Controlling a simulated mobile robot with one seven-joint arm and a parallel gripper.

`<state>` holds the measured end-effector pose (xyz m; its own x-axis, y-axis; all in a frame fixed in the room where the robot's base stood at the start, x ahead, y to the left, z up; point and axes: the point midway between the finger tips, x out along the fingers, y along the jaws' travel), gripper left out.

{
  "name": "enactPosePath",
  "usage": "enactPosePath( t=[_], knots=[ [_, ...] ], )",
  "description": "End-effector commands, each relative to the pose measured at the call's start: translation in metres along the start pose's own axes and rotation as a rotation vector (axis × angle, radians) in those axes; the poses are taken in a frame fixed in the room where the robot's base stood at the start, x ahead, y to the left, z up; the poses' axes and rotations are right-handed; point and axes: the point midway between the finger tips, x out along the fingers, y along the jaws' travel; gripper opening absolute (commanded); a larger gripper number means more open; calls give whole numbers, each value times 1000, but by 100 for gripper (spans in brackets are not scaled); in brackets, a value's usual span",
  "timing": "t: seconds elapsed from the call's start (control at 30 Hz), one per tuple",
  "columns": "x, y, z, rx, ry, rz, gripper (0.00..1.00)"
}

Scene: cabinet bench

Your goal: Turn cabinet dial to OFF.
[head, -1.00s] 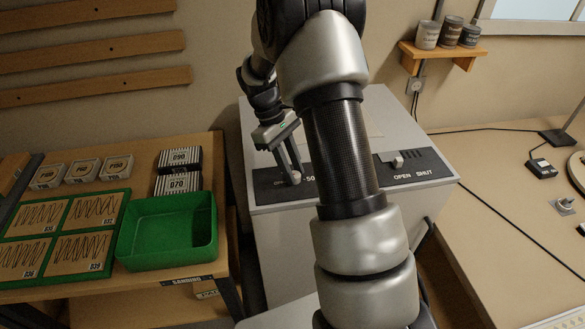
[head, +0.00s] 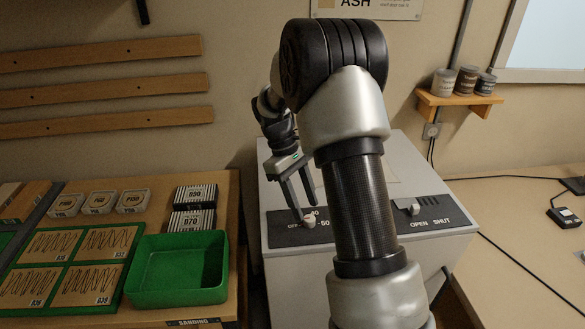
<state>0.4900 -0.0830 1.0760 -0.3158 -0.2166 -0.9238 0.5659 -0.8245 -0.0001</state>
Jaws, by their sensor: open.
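The grey cabinet (head: 405,255) stands in the middle, partly hidden by my arm. A dark panel on its top left bears a small pale dial (head: 309,221) with the markings OFF, 40 and 50 near it. I cannot tell which marking the dial points at. My gripper (head: 307,213) is open and points down at the dial. One finger is close to the dial's left side and the other is behind and to the right. I cannot tell whether either finger touches it.
A second panel with a slider (head: 414,208) marked OPEN and SHUT is on the cabinet's right. A green bin (head: 178,298) and sanding blocks (head: 195,195) are on the bench at left. A shelf with cans (head: 458,101) hangs at back right.

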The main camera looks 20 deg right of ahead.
Motion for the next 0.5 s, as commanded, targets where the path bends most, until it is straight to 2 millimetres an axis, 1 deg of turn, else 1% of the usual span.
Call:
enactPosePath(
  t=[0.03,0.3,0.4,0.5],
  knots=[
    [-13,0,-2,0,5,3,43],
    [-81,0,-1,1,4,2,43],
    [-102,0,-1,-1,2,2,43],
    [-120,0,-1,0,2,1,43]
  ],
)
